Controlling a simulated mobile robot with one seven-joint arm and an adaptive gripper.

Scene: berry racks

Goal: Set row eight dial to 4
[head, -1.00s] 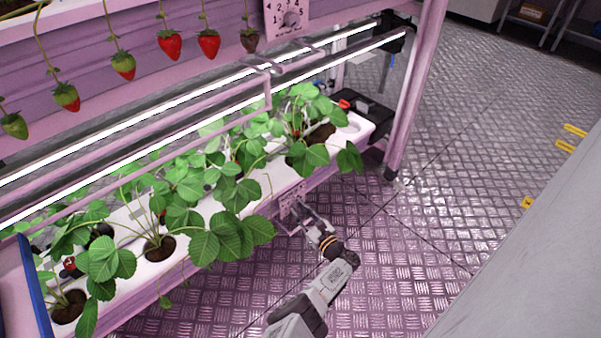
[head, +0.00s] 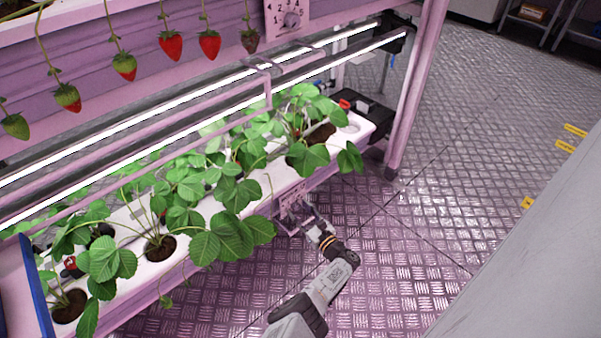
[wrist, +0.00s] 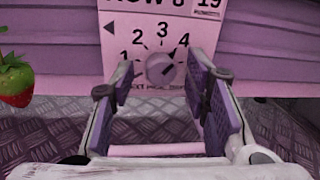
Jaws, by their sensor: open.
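A pale dial plate marked row 8 fills the upper middle of the wrist view. Its round grey dial (wrist: 160,70) has the numbers 1, 2, 3 and 4 around it. The dial's ridge slants up to the right, toward the 3 and 4 side; its exact setting is hard to read. My gripper (wrist: 159,82) is open, with one purple-padded finger on each side of the dial and gaps between. In the head view my gripper (head: 296,213) is at the same small plate (head: 293,192) on the front of the lower planter, where the dial itself is hidden.
Strawberry plants (head: 225,235) overhang the white lower planter (head: 200,212) left of my gripper. Another dial plate (head: 305,12) is on the upper row, with hanging berries (head: 170,45) beside it. A rack post (head: 408,110) stands right of the planter. The metal floor (head: 430,210) is clear.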

